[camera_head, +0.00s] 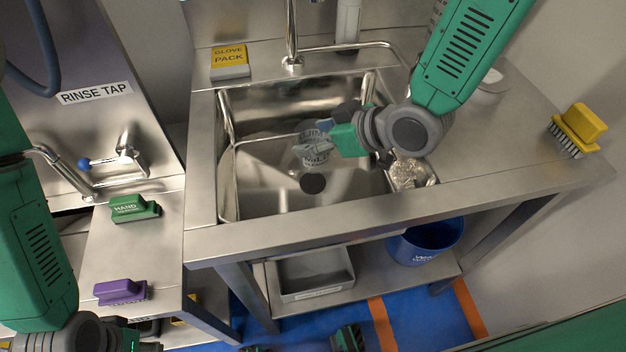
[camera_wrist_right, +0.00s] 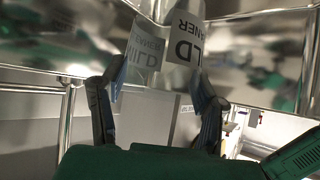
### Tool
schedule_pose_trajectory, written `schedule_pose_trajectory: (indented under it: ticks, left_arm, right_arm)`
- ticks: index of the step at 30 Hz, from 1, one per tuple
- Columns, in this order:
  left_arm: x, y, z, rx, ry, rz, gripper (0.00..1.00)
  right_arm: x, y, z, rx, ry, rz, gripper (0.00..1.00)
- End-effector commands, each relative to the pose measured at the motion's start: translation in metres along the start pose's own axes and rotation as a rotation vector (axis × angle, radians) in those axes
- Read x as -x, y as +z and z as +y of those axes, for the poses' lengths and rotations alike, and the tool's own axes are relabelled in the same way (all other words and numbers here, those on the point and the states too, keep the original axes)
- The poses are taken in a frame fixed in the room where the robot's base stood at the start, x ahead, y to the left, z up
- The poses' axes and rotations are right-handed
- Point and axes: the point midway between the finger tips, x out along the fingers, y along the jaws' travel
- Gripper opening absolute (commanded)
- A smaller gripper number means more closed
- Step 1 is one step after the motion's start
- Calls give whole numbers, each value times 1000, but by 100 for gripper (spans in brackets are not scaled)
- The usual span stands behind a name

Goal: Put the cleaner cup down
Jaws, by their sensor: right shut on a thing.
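The cleaner cup (camera_head: 315,157), pale with dark lettering, is over the sink basin (camera_head: 262,190) in the head view. My right gripper (camera_head: 325,138) is shut on it, reaching in from the upper right. In the right wrist view the cup (camera_wrist_right: 182,40) stands between the two fingertips (camera_wrist_right: 160,90), its white label facing the camera. I cannot tell whether its base touches the basin floor. My left arm is at the lower left in the head view, and its gripper (camera_head: 140,345) is mostly cut off by the bottom edge.
The basin has a dark drain (camera_head: 312,183) and raised rims around it. A faucet (camera_head: 292,50) and glove pack (camera_head: 229,61) are behind it. A yellow brush (camera_head: 580,125) is on the right counter; green (camera_head: 134,208) and purple (camera_head: 120,291) brushes are at left.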

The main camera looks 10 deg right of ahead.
Motion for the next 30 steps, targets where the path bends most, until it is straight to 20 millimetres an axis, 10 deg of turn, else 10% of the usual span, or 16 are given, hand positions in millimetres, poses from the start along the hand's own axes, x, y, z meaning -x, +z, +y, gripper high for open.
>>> schedule_pose_trajectory:
  ticks: [18, 29, 30]
  left_arm:
    - [-15, 1, 0, 0, 0, 0, 40]
    - [-16, 1, 0, 0, 0, 0, 40]
    - [-16, 1, 0, 0, 0, 0, 40]
  right_arm:
    - [-50, 65, -2, 1, 0, -3, 29]
    - [-53, 67, -1, 1, 1, -1, 29]
    - [-52, 66, -1, 1, 1, -1, 69]
